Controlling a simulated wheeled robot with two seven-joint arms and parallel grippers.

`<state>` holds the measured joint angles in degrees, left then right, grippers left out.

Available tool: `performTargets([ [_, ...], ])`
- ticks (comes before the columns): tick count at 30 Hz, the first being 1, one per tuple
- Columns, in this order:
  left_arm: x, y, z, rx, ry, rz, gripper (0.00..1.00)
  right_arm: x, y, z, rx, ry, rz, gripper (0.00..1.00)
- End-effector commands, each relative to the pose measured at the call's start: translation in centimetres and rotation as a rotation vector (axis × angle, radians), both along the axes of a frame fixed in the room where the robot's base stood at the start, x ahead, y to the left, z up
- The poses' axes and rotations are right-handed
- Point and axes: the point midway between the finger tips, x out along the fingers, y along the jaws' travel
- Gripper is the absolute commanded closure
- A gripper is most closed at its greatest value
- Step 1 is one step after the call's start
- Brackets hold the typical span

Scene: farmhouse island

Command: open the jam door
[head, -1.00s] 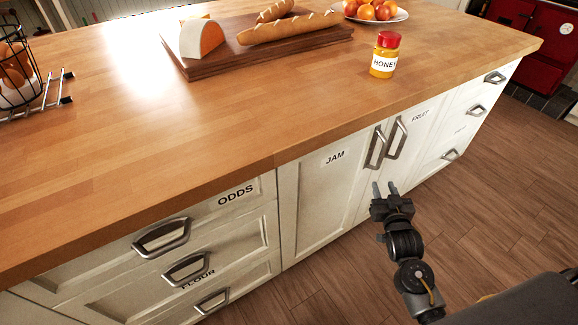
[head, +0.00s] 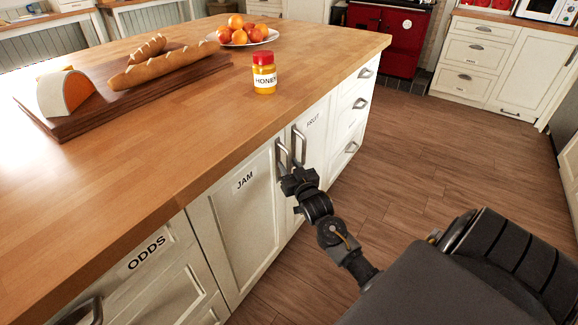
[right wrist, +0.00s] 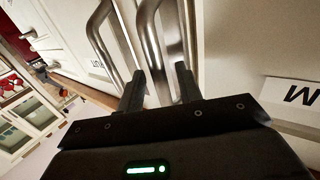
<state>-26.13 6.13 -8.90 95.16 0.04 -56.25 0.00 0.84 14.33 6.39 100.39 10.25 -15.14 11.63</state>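The white jam door (head: 240,230), marked by a JAM label (head: 243,181), is closed in the island front. Its metal handle (head: 281,155) stands upright at the door's right edge, beside the fruit door's handle (head: 299,146). My right gripper (head: 290,173) is at the lower part of the jam handle. In the right wrist view its two fingers (right wrist: 159,84) are apart, with the jam handle (right wrist: 150,45) showing between them; I cannot tell whether they touch it. The fruit handle (right wrist: 108,40) is close to the left finger there. My left gripper is out of view.
The wooden counter (head: 200,125) overhangs the doors. On it stand a honey jar (head: 264,75), a fruit plate (head: 243,42) and a board with bread (head: 165,65). The odds drawer (head: 140,265) is left of the jam door. Floor to the right is clear.

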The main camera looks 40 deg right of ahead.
Motion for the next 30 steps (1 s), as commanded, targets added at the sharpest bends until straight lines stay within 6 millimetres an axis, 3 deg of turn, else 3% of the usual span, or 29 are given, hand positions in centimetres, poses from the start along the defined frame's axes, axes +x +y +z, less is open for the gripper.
performTargets([
  [12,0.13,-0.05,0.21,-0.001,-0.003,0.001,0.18,0.81,-0.25,0.0,0.0,0.0,0.0,0.65],
  [20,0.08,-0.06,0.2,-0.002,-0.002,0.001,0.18,0.79,-0.26,0.0,0.0,0.0,0.0,0.99],
  [30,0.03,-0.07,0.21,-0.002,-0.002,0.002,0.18,0.9,-0.03,-0.01,0.001,0.0,-0.001,1.0],
])
